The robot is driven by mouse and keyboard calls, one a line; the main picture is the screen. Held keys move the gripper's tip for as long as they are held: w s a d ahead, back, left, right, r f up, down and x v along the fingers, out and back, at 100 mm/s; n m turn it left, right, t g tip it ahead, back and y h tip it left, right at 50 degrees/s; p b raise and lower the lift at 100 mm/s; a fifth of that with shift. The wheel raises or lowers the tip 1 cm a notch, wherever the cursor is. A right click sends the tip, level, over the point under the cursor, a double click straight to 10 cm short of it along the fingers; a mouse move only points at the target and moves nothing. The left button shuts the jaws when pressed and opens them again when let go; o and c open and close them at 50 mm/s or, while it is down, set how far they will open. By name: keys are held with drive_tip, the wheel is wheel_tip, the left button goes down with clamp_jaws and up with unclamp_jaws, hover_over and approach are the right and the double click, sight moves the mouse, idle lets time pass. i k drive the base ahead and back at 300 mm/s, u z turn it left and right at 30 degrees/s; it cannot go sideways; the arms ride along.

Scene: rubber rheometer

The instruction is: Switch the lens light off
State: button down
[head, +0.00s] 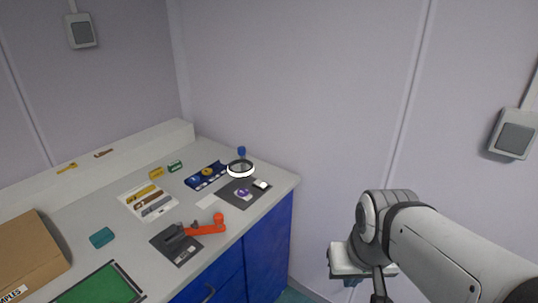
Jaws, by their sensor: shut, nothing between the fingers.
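The lens light (240,168) is a round magnifier with a bright white ring around a darker lens. It sits at the back right of the worktop, above the edge of a dark grey mat. Its ring looks lit. I cannot make out its switch at this size. My gripper (350,270) is at the lower right, beyond the worktop's right end and well apart from the lens light. It is shut and empty; its fingertips are small and partly hidden by my arm.
Wall boxes (514,134) hang at right and left. Space between gripper and worktop is clear.

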sight(261, 184)
drive_tip(key=i, duration=0.9)
drive_tip(key=u, duration=0.05)
